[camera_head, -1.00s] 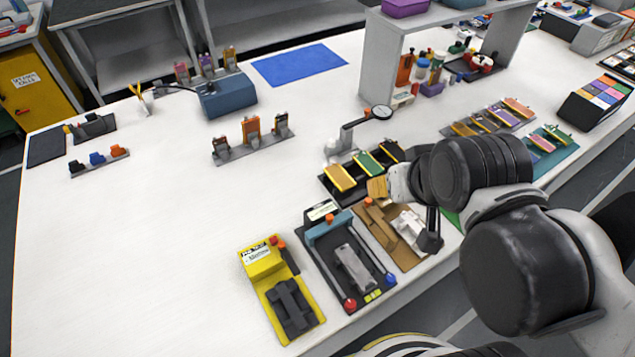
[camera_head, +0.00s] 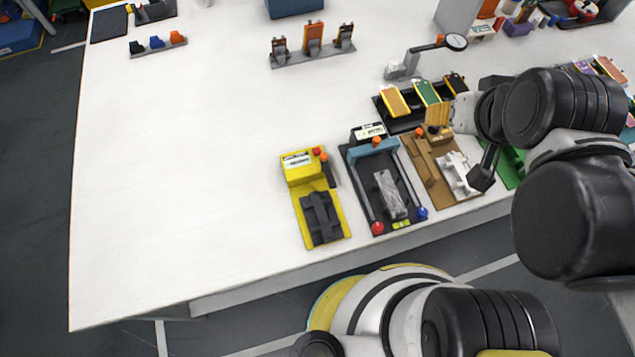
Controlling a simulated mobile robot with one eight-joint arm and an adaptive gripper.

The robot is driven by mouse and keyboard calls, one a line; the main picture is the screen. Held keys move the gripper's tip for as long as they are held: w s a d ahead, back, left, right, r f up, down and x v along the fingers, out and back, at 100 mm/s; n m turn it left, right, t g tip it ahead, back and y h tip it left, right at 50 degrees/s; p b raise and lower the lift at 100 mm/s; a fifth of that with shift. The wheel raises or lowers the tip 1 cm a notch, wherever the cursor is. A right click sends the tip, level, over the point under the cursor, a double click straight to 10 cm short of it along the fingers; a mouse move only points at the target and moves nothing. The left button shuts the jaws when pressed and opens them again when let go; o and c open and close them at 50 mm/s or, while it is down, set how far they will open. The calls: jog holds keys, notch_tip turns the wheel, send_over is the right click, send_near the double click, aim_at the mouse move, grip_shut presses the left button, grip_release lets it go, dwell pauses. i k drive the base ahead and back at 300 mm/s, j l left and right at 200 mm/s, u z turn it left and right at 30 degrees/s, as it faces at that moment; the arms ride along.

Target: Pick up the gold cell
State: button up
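A gold cell (camera_head: 394,101) lies at the left end of a black tray (camera_head: 404,125), behind the row of fixtures. A green cell (camera_head: 427,93) and a dark, yellow-edged cell (camera_head: 455,83) lie beside it. My arm comes in from the right, and its end is just to the right of and nearer than the tray. I cannot make out the gripper's fingers, or whether they are open or shut. The gold cell is uncovered and apart from my arm.
A yellow fixture (camera_head: 336,229), a black fixture (camera_head: 358,190) and a brown fixture (camera_head: 427,172) stand along the front edge. A magnifier stand (camera_head: 402,70) is behind the tray. A rack of clips (camera_head: 313,56) stands further back. The left tabletop (camera_head: 190,170) is clear.

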aim_at(393, 101)
jog(key=l+u, duration=0.4)
jog(key=i+l+u, duration=0.1)
jog(key=l+u, duration=0.5)
jog(key=u, duration=0.15)
